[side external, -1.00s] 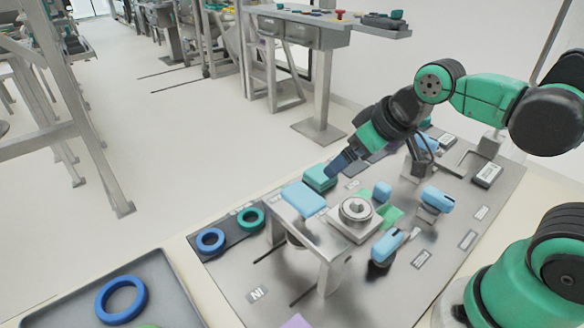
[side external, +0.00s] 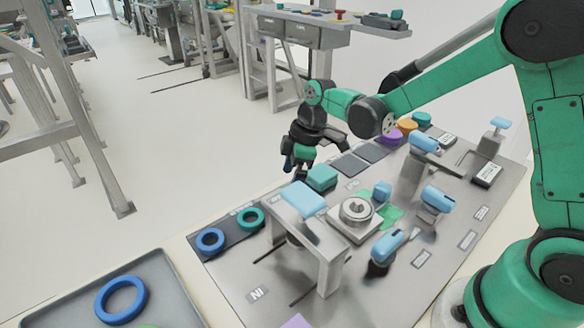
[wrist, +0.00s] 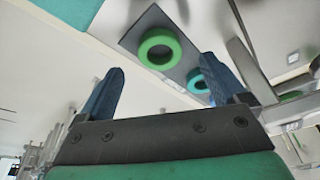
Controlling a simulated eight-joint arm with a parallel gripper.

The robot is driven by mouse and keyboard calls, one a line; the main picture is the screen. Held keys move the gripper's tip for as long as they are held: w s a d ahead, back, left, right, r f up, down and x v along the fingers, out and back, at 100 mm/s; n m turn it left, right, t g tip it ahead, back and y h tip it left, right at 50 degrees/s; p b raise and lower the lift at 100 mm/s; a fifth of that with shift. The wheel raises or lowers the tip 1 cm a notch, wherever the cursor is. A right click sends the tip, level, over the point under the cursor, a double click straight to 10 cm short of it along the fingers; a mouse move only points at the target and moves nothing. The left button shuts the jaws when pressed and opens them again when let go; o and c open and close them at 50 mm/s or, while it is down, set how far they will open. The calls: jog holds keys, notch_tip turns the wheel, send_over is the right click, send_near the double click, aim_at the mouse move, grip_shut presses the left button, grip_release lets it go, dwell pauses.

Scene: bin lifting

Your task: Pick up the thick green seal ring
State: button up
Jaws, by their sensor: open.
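A green ring (side external: 239,219) lies flat on a dark grey pad (side external: 229,229) at the front left of the metal work plate. It also shows in the wrist view (wrist: 143,50), thick-walled, between and beyond my fingers. A blue ring (side external: 201,243) lies beside it on the same pad. My gripper (side external: 297,166) is in the air at the plate's far left edge, behind and right of the green ring and well apart from it. In the wrist view its two blue fingers (wrist: 162,87) are spread with nothing between them.
A light-blue-topped stand (side external: 304,198) and a teal block (side external: 321,178) are close to my gripper. A round metal part (side external: 357,210) sits further right. A grey tray (side external: 60,309) at bottom left holds a larger blue ring (side external: 103,305) and a cut-off green piece.

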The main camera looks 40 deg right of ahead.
jog(key=shift+x, duration=1.7)
jog(key=c, duration=1.3)
